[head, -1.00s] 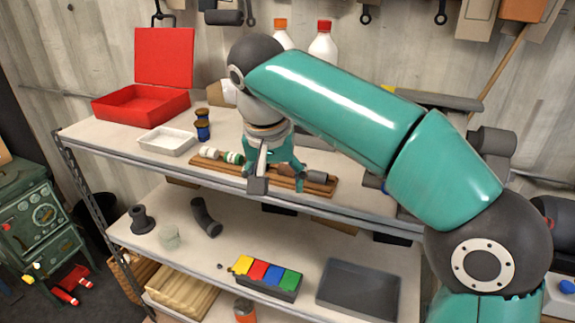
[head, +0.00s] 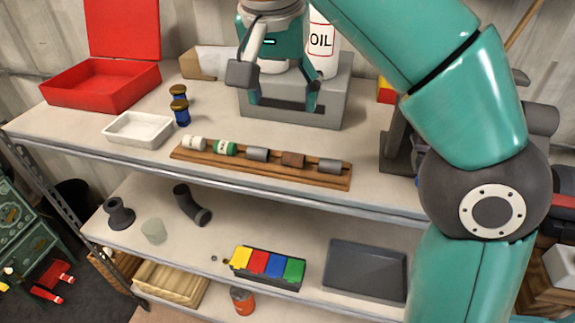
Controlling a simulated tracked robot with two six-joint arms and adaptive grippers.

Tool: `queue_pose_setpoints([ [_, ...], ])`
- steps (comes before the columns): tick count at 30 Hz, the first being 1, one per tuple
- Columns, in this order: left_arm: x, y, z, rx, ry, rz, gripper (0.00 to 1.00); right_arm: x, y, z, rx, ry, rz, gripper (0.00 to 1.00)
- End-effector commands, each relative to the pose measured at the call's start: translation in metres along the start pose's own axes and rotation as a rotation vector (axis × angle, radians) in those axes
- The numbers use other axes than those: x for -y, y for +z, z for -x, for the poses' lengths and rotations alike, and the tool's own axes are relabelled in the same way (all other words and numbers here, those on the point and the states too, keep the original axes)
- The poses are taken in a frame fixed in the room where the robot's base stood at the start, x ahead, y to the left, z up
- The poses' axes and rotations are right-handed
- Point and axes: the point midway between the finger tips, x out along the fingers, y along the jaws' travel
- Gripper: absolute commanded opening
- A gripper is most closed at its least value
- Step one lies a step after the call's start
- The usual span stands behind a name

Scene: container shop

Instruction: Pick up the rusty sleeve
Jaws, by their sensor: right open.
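The rusty sleeve (head: 293,159) is a short brown cylinder lying on a wooden rack (head: 220,166) near the front of the upper shelf. Grey sleeves stand on either side of it, one to its left (head: 257,154) and one to its right (head: 330,166). A white and a green-and-white piece lie at the rack's left end. My right gripper (head: 281,100) is open and empty, above and behind the rack, in front of a grey box. It is apart from the sleeve. My left gripper is not in view.
The lower shelf holds coloured bins (head: 267,266) and a dark tray (head: 365,272).

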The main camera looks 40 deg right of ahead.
Motion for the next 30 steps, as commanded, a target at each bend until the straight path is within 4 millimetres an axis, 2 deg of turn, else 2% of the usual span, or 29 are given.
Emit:
queue_pose_setpoints([
  [1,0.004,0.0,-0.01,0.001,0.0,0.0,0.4,-0.004,0.0,-0.017,0.0,0.005,-0.008,0.71],
  [3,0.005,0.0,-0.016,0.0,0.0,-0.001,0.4,-0.006,-0.001,-0.033,0.001,0.007,-0.013,0.71],
  [9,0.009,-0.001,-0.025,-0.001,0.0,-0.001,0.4,-0.008,-0.001,-0.071,0.001,0.008,-0.017,0.71],
  [12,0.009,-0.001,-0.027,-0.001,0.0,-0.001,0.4,-0.008,-0.002,-0.082,0.0,0.006,-0.018,0.71],
  [20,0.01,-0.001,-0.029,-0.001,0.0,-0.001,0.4,-0.009,-0.001,-0.097,0.001,0.006,-0.018,0.71],
  [30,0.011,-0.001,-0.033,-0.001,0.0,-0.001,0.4,-0.011,0.002,-0.138,0.001,0.007,-0.02,0.71],
])
